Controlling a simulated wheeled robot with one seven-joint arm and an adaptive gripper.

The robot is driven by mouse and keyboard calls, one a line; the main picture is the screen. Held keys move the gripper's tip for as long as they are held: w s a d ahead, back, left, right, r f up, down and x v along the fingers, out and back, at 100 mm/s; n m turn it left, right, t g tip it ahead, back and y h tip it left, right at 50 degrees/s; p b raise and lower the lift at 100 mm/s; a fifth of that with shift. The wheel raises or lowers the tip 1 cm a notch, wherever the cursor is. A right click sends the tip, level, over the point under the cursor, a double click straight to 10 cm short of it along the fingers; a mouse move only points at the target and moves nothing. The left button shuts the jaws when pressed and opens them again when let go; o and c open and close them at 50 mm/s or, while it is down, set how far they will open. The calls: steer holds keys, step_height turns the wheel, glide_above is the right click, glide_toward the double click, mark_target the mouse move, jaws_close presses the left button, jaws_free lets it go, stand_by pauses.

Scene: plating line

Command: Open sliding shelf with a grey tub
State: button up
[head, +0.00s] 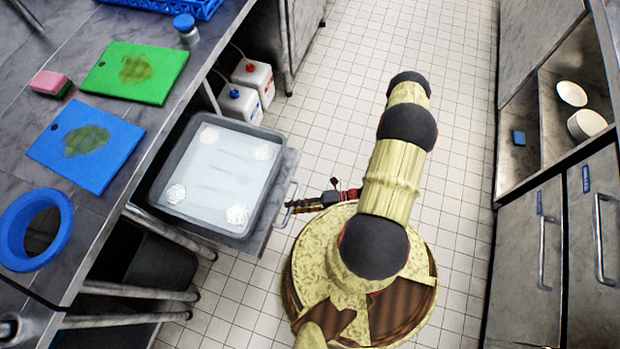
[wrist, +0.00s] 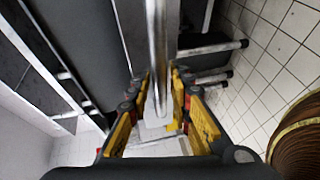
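The grey tub (head: 258,222) is filled with pale liquid, with a whitish patch near each corner. It sits on the sliding shelf (head: 262,240), which stands pulled out from under the counter, over the aisle floor. The shelf has a bar handle (head: 289,212) on its right front side, and the bar also runs up the middle of the wrist view (wrist: 158,50). My gripper (head: 296,207) is at this handle. In the wrist view its yellow fingers (wrist: 160,88) lie on either side of the bar and appear closed on it. The exact finger contact is hard to see.
The counter at left holds a green board (head: 135,72), a blue board (head: 86,147), a sponge (head: 50,82) and a blue ring (head: 35,228). Two white canisters (head: 240,103) stand behind the shelf. Cabinets (head: 590,235) line the right; tiled floor (head: 335,100) ahead is clear.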

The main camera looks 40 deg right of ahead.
steer(key=v, duration=1.1)
stand_by(0.3)
